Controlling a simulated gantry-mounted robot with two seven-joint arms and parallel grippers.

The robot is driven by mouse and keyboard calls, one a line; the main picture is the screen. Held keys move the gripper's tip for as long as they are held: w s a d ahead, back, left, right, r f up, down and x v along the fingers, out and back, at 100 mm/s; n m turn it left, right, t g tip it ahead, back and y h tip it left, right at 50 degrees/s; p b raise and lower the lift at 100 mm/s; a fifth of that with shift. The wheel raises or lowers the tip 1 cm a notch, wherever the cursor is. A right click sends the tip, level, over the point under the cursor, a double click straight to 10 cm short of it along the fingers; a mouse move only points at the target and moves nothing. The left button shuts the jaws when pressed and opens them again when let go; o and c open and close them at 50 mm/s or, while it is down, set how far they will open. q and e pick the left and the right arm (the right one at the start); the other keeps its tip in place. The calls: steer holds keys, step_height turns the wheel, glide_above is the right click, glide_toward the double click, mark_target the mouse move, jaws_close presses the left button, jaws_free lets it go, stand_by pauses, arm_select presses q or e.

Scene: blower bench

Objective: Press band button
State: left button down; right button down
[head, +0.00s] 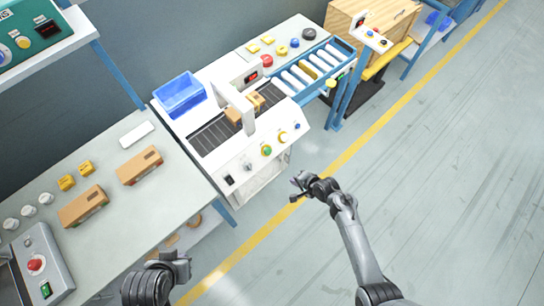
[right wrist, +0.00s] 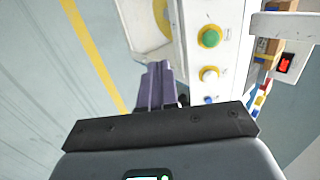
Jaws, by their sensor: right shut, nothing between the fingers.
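The machine's white front panel (head: 258,163) carries a green button (head: 266,150) with a yellow ring, a white one (head: 283,137) with a yellow ring, and a small blue one (head: 297,126). I cannot tell by label which is the band button. In the right wrist view the green button (right wrist: 209,37), white button (right wrist: 209,74) and blue button (right wrist: 209,100) lie right of the fingers. My right gripper (head: 298,187) is shut and empty, in front of the panel and apart from it; its fingers (right wrist: 158,82) show too. My left gripper (head: 178,264) is at the bottom left, its fingers unclear.
A dark belt (head: 213,135) with a white arch (head: 236,105) over it runs behind the panel; brown boxes are near the arch. A blue bin (head: 180,94) is at the back. A bench (head: 110,225) with boxes stands left. Open floor (head: 430,180) lies right.

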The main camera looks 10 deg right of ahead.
steer(key=w+r+t+b, duration=0.1)
steer(key=w+r, duration=0.3)
steer(key=w, duration=0.4)
steer(key=shift+w+a+r+b, duration=0.2)
steer(key=shift+w+a+b, duration=0.1)
steer(key=shift+a, duration=0.15)
steer(key=shift+f, duration=0.1)
steer(key=b, duration=1.9)
glide_toward(269, 151)
steer(key=x, duration=0.5)
steer(key=shift+a+f, duration=0.15)
steer(key=shift+f, duration=0.35)
steer(key=shift+w+a+f+b, duration=0.25)
steer(key=shift+w+b, duration=0.15)
steer(key=shift+b, duration=0.65)
steer(key=shift+d, duration=0.1)
